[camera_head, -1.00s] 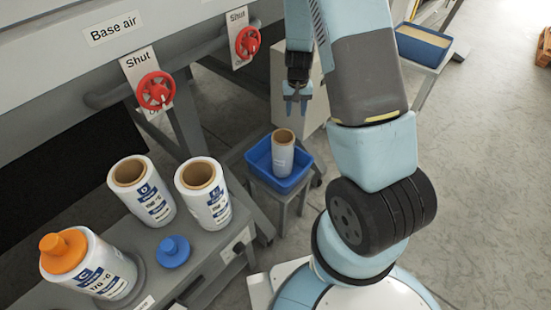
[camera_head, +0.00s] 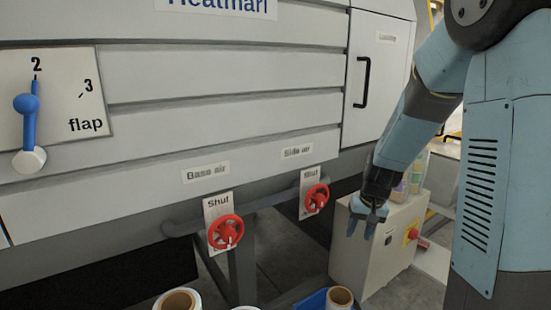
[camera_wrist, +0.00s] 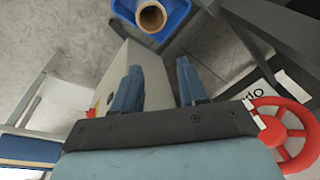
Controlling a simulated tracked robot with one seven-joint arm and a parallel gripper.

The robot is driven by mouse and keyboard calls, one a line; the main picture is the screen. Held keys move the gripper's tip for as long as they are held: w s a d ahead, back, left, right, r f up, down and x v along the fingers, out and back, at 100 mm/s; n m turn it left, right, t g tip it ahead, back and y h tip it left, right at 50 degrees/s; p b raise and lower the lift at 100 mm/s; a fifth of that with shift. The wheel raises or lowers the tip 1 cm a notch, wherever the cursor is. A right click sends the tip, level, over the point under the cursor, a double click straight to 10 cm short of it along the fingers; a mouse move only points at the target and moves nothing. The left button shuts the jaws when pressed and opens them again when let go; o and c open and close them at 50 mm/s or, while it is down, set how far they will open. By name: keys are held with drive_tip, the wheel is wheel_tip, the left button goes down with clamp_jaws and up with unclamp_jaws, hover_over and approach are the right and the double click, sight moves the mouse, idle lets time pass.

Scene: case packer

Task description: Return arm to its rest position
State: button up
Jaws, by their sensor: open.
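My gripper (camera_head: 367,222) hangs from my arm on the right of the head view, fingers pointing down, in front of a beige box. It is open and empty. In the wrist view its two blue-grey fingers (camera_wrist: 158,85) stand apart with nothing between them. Below and beyond the fingers, a blue bin (camera_wrist: 178,12) with a cardboard-cored roll (camera_wrist: 151,16) in it shows at the top of the wrist view.
A red valve wheel (camera_head: 225,232) and a second red wheel (camera_head: 316,198) sit on the machine front, left of my gripper. The beige box (camera_head: 375,255) has a red knob. A blue flap lever (camera_head: 27,115) is at far left. A roll (camera_head: 178,299) shows at the bottom edge.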

drive_tip(key=s+r+n+t+h, duration=0.1)
drive_tip(key=s+r+t, duration=0.2)
drive_tip(key=s+r, duration=1.7)
drive_tip(key=s, duration=0.2)
drive_tip(key=shift+s+a+t, duration=0.15)
drive_tip(key=shift+s+t, duration=0.15)
drive_tip(key=shift+t, duration=0.1)
drive_tip(key=shift+r, duration=0.1)
